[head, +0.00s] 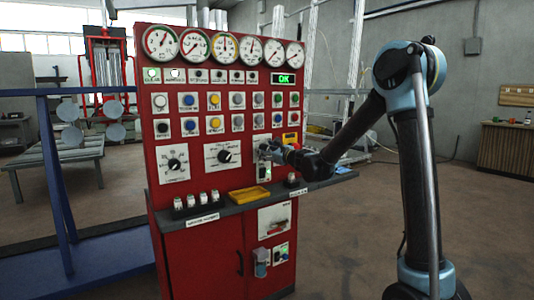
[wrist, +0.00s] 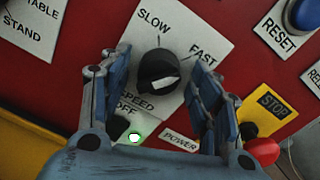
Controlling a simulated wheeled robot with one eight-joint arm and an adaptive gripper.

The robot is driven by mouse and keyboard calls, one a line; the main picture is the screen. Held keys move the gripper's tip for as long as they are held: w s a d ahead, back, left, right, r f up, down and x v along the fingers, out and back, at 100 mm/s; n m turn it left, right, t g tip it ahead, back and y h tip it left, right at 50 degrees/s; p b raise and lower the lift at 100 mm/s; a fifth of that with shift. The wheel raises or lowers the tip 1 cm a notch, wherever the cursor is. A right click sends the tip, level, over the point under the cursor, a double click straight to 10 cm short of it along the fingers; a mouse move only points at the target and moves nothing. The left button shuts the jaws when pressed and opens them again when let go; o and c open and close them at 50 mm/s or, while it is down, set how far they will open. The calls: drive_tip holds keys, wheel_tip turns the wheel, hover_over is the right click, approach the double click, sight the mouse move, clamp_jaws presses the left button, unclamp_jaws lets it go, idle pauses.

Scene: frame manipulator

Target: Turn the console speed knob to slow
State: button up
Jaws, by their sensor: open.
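The speed knob (wrist: 158,70) is black and round, on a white plate (wrist: 182,33) tilted in the wrist view. The plate reads SLOW at the top and FAST at the upper right, with SPEED below. A pale mark sits on the knob's lower right part; which label it points to is unclear. My gripper (wrist: 156,62) is open, with one blue finger on each side of the knob. I see no clear contact with it. In the head view my gripper (head: 268,148) is at the red console's (head: 210,235) right part and hides the knob.
A blue RESET button (wrist: 304,14) is at the upper right, and a red button (wrist: 263,151) by a yellow STOP plate (wrist: 271,107) at the lower right. Another black knob (head: 225,156) is left of my gripper. A grey shelf (head: 221,208) with a yellow tray (head: 250,194) juts out below.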

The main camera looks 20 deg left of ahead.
drive_tip(key=shift+c, duration=0.2)
drive_tip(key=c, duration=1)
drive_tip(key=n, duration=0.6)
drive_tip(key=shift+n, duration=0.3)
drive_tip(key=n, duration=0.3)
drive_tip(key=shift+s+h, duration=0.1)
drive_tip(key=shift+h, duration=0.2)
drive_tip(key=shift+n, duration=2)
drive_tip(key=shift+s, duration=0.1)
